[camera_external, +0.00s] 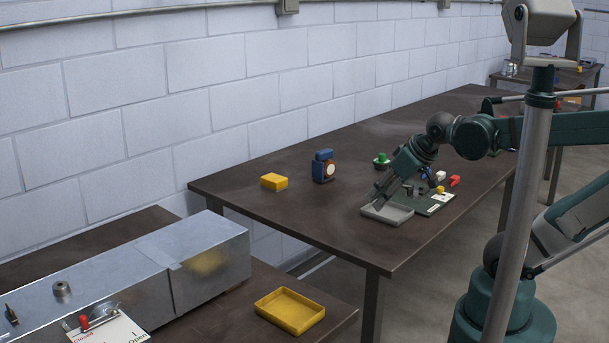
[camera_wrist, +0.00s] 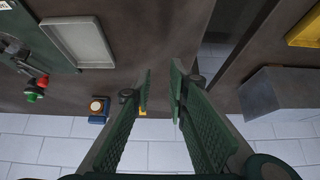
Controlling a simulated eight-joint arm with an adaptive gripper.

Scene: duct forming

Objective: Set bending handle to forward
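My gripper (camera_external: 378,200) is over the far table, above or beside a shallow grey tray; contact cannot be told there. In the wrist view my gripper (camera_wrist: 161,90) is open, with nothing between its fingers. A green board (camera_external: 437,205) with small coloured parts lies beside the tray, partly hidden by my arm. In the wrist view a red knob (camera_wrist: 42,80) and a green knob (camera_wrist: 32,95) show at the left. A red handle (camera_external: 84,322) stands by a card marked Closed and Open, next to the metal duct box at lower left. Which is the bending handle cannot be told.
The grey tray (camera_external: 387,214) lies near the table's front edge. A blue clock-like device (camera_external: 323,167) and a yellow box (camera_external: 273,181) stand to its left. The metal box (camera_external: 205,262) and a yellow tray (camera_external: 290,310) are on the nearer table. A gap separates the tables.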

